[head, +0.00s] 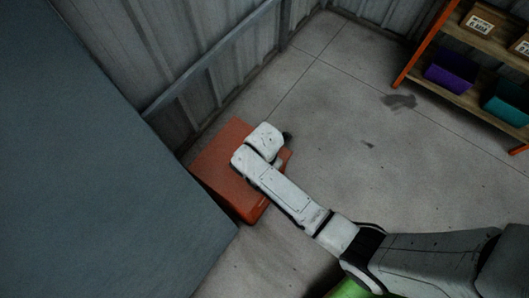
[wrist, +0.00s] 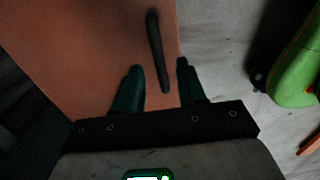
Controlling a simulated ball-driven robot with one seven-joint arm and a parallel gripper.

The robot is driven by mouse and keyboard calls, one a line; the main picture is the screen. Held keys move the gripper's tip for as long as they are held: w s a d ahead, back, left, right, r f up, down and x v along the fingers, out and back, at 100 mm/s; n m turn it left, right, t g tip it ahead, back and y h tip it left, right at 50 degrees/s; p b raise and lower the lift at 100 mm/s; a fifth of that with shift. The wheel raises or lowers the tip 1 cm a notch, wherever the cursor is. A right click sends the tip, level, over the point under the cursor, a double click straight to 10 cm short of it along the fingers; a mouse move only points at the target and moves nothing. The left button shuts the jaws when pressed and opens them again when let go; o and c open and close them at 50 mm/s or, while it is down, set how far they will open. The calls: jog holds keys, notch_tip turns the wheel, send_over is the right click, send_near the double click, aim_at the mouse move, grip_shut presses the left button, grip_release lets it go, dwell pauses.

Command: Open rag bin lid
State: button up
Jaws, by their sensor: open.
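The rag bin (head: 222,162) is an orange-red box on the floor against the corrugated wall; its top looks flat and closed in the head view. In the wrist view its orange surface (wrist: 90,40) fills the left and middle. A dark bar-like handle (wrist: 155,40) runs along that surface near its right edge. My gripper (wrist: 160,66) is open, with one dark green finger on each side of the handle's lower end. I cannot tell whether the fingers touch it. In the head view my arm reaches over the bin and hides its right part and the fingers.
A large grey-blue surface (head: 80,160) stands close on the bin's left. A corrugated metal wall (head: 170,60) is behind it. An orange-framed shelf (head: 465,100) with purple (head: 452,72) and teal (head: 508,100) bins stands at top right. The concrete floor (head: 350,120) between is clear.

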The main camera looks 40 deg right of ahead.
jog(key=shift+f, duration=0.85)
grip_shut()
